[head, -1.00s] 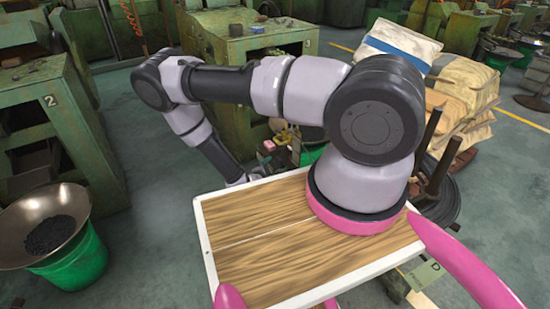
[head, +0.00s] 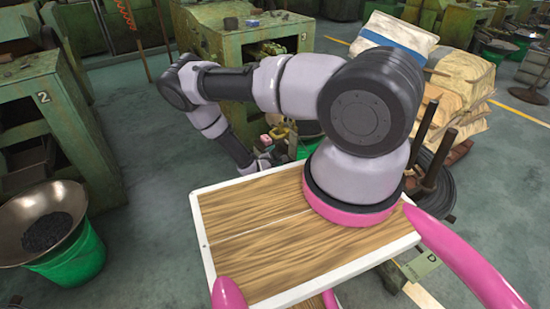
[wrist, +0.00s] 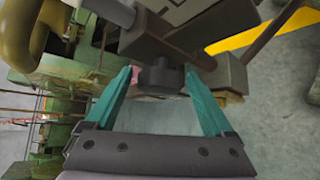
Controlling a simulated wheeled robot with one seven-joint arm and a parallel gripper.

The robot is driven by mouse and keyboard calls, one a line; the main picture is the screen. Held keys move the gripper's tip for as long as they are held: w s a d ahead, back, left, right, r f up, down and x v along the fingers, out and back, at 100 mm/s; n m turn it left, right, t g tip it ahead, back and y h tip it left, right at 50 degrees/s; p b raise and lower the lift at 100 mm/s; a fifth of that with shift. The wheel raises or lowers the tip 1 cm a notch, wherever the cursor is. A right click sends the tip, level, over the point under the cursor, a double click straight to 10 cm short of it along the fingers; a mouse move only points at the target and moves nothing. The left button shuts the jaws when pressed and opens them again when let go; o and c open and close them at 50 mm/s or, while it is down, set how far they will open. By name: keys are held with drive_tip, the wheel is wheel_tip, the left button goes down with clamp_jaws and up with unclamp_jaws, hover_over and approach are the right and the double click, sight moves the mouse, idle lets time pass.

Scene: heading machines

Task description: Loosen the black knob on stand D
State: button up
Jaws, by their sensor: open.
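In the wrist view, a dark, roughly cylindrical knob (wrist: 161,77) sits on the underside of a grey metal bracket (wrist: 160,38). My gripper (wrist: 158,73) is open, with one teal finger on each side of the knob and a visible gap on both sides. The fingertips reach about level with the knob, and I see no contact. In the head view, a small tag marked D (head: 424,264) shows at the lower right. The stand it belongs to is mostly hidden. My fingers and the knob cannot be made out in the head view.
Green machine 2 (head: 40,110) stands at the left, with a pan of dark pieces (head: 48,222) on a green bucket in front. Another green machine (head: 255,45) stands behind my arm. Stacked sacks (head: 455,85) are at the right. Grey floor is open at centre left.

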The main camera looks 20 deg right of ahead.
drive_tip(key=shift+c, duration=0.4)
drive_tip(key=c, duration=1.3)
drive_tip(key=n+g, duration=0.2)
drive_tip(key=g, duration=0.2)
drive_tip(key=shift+w+r, duration=0.1)
drive_tip(key=shift+r, duration=0.05)
drive_tip(key=n+g, duration=0.1)
drive_tip(key=g, duration=0.1)
drive_tip(key=n+g, duration=0.1)
drive_tip(key=g, duration=0.1)
drive_tip(key=shift+w+a+n, duration=0.1)
drive_tip(key=shift+w+n, duration=0.05)
drive_tip(key=shift+n, duration=0.25)
drive_tip(key=n+g+h, duration=0.1)
drive_tip(key=g, duration=0.1)
drive_tip(key=n+g, duration=0.1)
drive_tip(key=g, duration=0.2)
drive_tip(key=shift+w+n+h, duration=0.1)
drive_tip(key=shift+n+h, duration=0.2)
drive_tip(key=shift+h, duration=0.1)
drive_tip(key=n+g+h, duration=0.1)
drive_tip(key=g, duration=0.1)
drive_tip(key=shift+n+g, duration=0.4)
